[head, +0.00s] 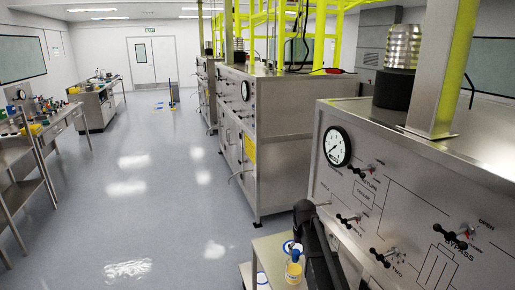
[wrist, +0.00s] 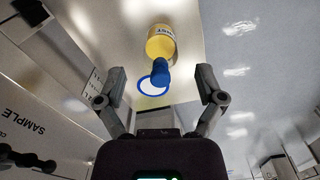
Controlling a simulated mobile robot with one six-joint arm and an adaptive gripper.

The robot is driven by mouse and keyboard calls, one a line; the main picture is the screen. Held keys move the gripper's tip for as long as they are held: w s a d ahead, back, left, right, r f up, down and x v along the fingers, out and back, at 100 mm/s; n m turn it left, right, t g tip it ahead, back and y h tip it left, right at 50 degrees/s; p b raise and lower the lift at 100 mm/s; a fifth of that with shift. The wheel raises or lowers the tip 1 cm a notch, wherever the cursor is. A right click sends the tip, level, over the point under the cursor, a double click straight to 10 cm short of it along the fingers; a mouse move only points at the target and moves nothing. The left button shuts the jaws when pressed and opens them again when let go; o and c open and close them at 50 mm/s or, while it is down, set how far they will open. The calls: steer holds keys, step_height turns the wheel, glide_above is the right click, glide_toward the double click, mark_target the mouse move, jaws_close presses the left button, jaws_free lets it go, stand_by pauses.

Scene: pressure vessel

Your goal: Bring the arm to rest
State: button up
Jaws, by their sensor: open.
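My gripper (wrist: 159,82) is open in the wrist view, its two fingers spread wide with nothing between them. A yellow sample bottle (wrist: 160,42) with a blue cap lies ahead of the fingers in that view, apart from them. In the head view the bottle (head: 293,271) stands upright on a small side table (head: 270,245) at the bottom, beside my dark arm. A blue ring mark (wrist: 153,86) shows near the cap in the wrist view. My gripper's fingers cannot be made out clearly in the head view.
A steel control panel (head: 372,235) with a gauge (head: 337,146) and several valve handles stands close on the right. Another steel cabinet (head: 270,140) stands behind it. Open floor (head: 170,200) runs down the middle, with benches (head: 98,105) on the left.

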steer(key=s+f+b, duration=0.1)
steer(key=s, duration=1.9)
steer(key=shift+s+a+f, duration=0.2)
steer(key=shift+s+f, duration=0.1)
